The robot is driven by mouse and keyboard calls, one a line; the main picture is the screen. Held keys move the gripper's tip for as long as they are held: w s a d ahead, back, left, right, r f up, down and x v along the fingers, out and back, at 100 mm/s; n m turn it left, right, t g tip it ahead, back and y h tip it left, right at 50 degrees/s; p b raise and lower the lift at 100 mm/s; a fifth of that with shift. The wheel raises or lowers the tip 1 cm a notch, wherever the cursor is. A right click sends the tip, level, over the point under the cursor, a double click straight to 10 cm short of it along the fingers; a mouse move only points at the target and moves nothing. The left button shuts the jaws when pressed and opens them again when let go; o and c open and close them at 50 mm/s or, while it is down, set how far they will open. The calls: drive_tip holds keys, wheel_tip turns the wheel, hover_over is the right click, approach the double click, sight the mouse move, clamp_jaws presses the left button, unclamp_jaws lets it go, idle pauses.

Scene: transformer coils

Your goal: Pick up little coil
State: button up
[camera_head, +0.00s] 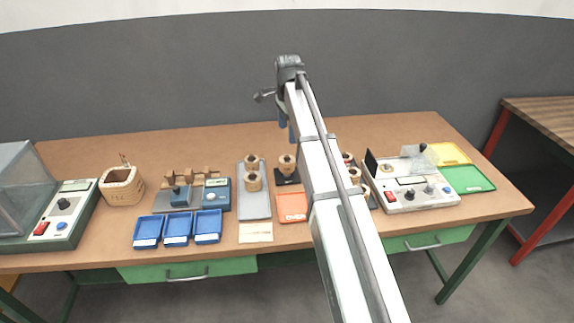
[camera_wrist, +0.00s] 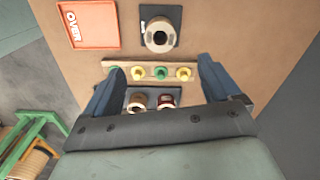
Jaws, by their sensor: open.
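My gripper (camera_head: 286,124) hangs open and empty above the table. In the wrist view its two blue fingers stand wide apart, with my gripper (camera_wrist: 160,66) over a strip of yellow and green pegs (camera_wrist: 150,80). Below the strip are two small coils, a brown one (camera_wrist: 138,102) and a dark red one (camera_wrist: 166,101), partly hidden by the gripper body. A larger tan coil (camera_wrist: 158,35) sits on a black plate beyond the fingers; it also shows in the head view (camera_head: 287,163). I cannot tell for certain which coil is the little one.
Two coils (camera_head: 253,181) stand on a long grey tray (camera_head: 256,208). An orange tray marked OVER (camera_head: 292,208) is beside it. A tester (camera_head: 412,193) stands to the right with yellow and green trays. Blue bins (camera_head: 177,229) are left. My arm hides part of the table.

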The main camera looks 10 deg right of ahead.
sight(287, 160)
drive_tip(key=f, duration=1.3)
drive_tip(key=shift+a+f, duration=0.2)
drive_tip(key=shift+f, duration=0.1)
drive_tip(key=shift+r, duration=0.1)
drive_tip(key=c, duration=1.3)
